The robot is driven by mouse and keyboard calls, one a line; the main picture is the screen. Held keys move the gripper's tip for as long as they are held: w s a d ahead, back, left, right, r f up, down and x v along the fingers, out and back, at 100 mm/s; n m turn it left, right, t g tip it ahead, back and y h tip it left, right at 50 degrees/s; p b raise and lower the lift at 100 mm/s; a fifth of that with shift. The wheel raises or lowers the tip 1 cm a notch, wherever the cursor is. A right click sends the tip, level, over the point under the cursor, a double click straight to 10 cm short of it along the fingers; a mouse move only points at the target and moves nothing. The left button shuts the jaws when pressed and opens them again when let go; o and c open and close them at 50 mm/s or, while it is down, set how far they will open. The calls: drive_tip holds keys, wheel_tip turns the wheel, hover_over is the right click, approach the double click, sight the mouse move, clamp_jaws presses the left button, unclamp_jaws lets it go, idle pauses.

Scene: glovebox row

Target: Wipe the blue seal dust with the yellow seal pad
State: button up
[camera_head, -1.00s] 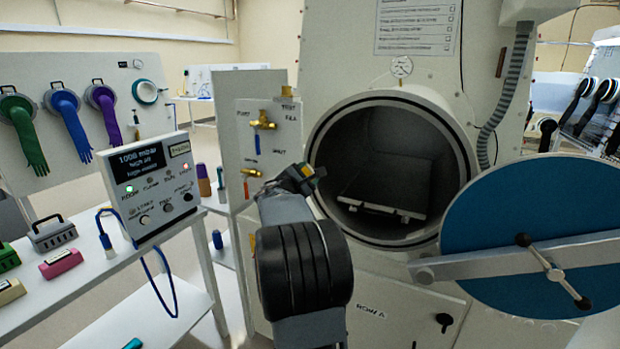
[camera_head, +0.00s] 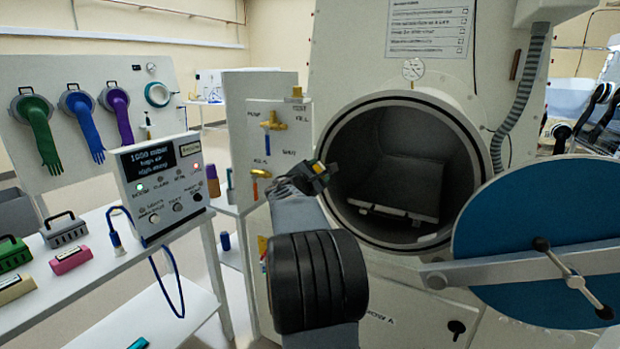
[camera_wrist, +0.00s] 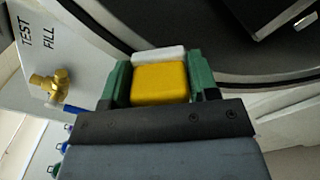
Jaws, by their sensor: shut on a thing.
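My gripper (camera_wrist: 162,85) is shut on the yellow seal pad (camera_wrist: 160,84), which shows a pale layer along its far edge, between green fingers in the wrist view. In the head view my gripper (camera_head: 318,176) is at the left edge of the round chamber opening (camera_head: 352,208), and only a small bit of yellow shows there. Whether the pad touches the rim I cannot tell. The blue seal dust cannot be made out in either view.
The round blue door (camera_head: 530,225) stands open at the right with a grey bar across it. Brass valves (camera_head: 274,125) are on the panel left of the opening. A control box (camera_head: 160,185) stands on the white bench (camera_head: 90,285) at the left. A tray (camera_head: 398,212) lies inside the chamber.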

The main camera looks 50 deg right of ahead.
drive_tip(key=shift+s+d, duration=0.15)
drive_tip(key=shift+s, duration=0.4)
drive_tip(key=shift+f, duration=0.1)
drive_tip(key=shift+a+b, duration=0.3)
drive_tip(key=shift+b, duration=0.1)
drive_tip(key=shift+b+v, duration=1)
drive_tip(key=shift+v, duration=1.75)
drive_tip(key=shift+a, duration=0.15)
drive_tip(key=shift+b+v, duration=0.55)
drive_tip(key=shift+v, duration=0.75)
